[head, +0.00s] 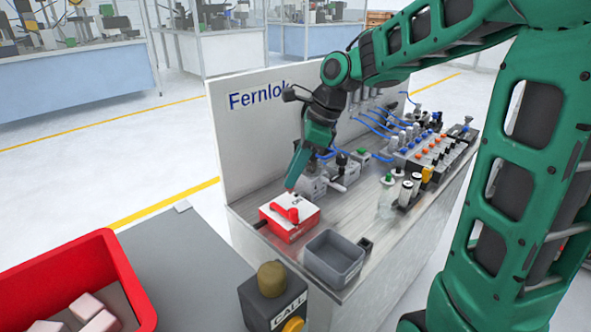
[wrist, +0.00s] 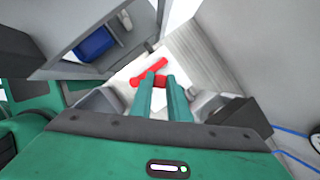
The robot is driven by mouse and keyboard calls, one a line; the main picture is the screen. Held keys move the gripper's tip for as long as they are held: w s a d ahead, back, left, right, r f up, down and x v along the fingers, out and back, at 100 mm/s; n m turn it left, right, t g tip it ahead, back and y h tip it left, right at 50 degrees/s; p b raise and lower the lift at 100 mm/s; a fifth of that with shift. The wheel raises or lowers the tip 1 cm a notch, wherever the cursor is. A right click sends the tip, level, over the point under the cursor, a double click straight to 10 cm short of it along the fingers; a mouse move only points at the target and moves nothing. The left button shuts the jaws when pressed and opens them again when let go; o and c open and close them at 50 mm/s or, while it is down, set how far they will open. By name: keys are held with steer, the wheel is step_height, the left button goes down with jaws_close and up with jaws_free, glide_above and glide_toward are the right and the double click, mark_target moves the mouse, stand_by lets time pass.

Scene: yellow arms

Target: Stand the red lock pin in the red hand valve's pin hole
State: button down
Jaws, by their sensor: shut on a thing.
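The red hand valve (head: 289,222) sits on the metal bench, a red block with a white top and a red lever (head: 287,212). The lever also shows in the wrist view (wrist: 149,70), just beyond my fingertips. My gripper (head: 293,184) is above the valve, pointing down. In the wrist view my two green fingers (wrist: 161,77) are shut on a small red piece, which looks like the red lock pin (wrist: 161,82). The fingers hide most of the pin. I cannot make out the pin hole, or whether the pin touches the valve.
A grey open bin (head: 333,258) and a small black holder (head: 366,245) stand in front of the valve. Grey fittings (head: 343,172) stand behind it, near the upright Fernlok panel (head: 240,135). Bottles and a valve rack fill the right. A call-button box (head: 272,297) stands nearest.

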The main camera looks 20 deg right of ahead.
steer(key=shift+f, duration=2.5)
steer(key=shift+s, duration=0.2)
steer(key=shift+f, duration=1)
steer(key=c, duration=1.6)
jaws_free()
steer(key=shift+s+f, duration=0.1)
steer(key=shift+s, duration=0.05)
steer(key=shift+s+a, duration=0.1)
steer(key=shift+s, duration=0.05)
steer(key=shift+r, duration=4.65)
